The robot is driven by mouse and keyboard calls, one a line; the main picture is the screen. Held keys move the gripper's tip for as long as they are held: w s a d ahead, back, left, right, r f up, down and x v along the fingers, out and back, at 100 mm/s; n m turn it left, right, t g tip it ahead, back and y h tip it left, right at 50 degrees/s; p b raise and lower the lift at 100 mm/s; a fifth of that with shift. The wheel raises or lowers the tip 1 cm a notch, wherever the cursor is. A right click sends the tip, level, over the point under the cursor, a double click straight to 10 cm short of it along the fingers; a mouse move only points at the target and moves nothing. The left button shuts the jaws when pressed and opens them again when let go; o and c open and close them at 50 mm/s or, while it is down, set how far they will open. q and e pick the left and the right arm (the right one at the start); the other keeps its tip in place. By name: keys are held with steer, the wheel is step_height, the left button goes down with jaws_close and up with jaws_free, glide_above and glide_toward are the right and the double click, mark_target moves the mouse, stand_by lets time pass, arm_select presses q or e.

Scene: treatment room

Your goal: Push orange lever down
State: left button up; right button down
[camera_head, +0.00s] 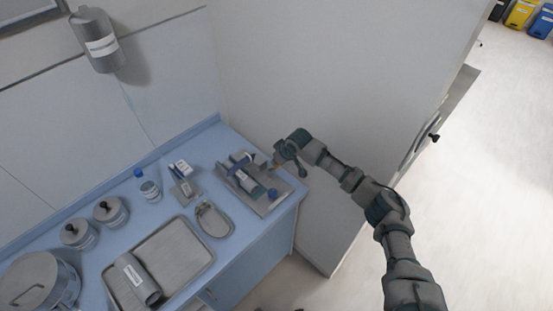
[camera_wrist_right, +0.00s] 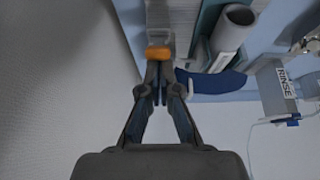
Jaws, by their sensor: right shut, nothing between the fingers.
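The orange lever (camera_wrist_right: 158,53) shows in the right wrist view as a rounded orange piece just beyond my fingertips. In the head view a small orange bit (camera_head: 272,164) shows beside my right gripper (camera_head: 282,158). My right gripper is shut and empty, and its fingertips (camera_wrist_right: 157,80) are right at the lever; I cannot tell whether they touch it. The lever belongs to a grey metal device (camera_head: 265,205) at the right end of the blue counter, which holds a grey cylinder (camera_head: 245,180) with dark blue parts. My left gripper is not in view.
The blue counter (camera_head: 150,215) holds a large metal tray (camera_head: 190,250) with a cylinder, a kidney dish (camera_head: 213,222), lidded canisters (camera_head: 109,211), a pot (camera_head: 35,283) and a bottle (camera_head: 150,190). A tall pale partition (camera_head: 320,90) stands close behind my right gripper.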

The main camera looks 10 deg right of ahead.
steer(key=shift+s+d+f+t+y, duration=0.1)
steer(key=shift+s+d+t+y, duration=0.05)
steer(key=shift+s+t+y, duration=0.35)
steer(key=d+f+t+y, duration=0.1)
steer(key=s+f+t+b, duration=0.1)
steer(key=shift+s+d+f+t+y, duration=0.15)
steer(key=shift+d+f+t+y, duration=0.15)
steer(key=shift+d+t+y, duration=0.1)
steer(key=shift+s+d+f+t+b, duration=0.15)
steer(key=shift+d+f+t+b, duration=0.1)
steer(key=shift+t+b, duration=0.15)
steer(key=shift+d+r+t+y, duration=0.1)
steer(key=shift+d+t+y, duration=0.05)
steer(key=shift+t+y, duration=0.2)
steer(key=shift+r, duration=0.2)
steer(key=shift+w+a, duration=0.3)
steer(key=shift+a, duration=0.45)
steer(key=shift+w+a, duration=0.15)
steer(key=shift+w, duration=0.2)
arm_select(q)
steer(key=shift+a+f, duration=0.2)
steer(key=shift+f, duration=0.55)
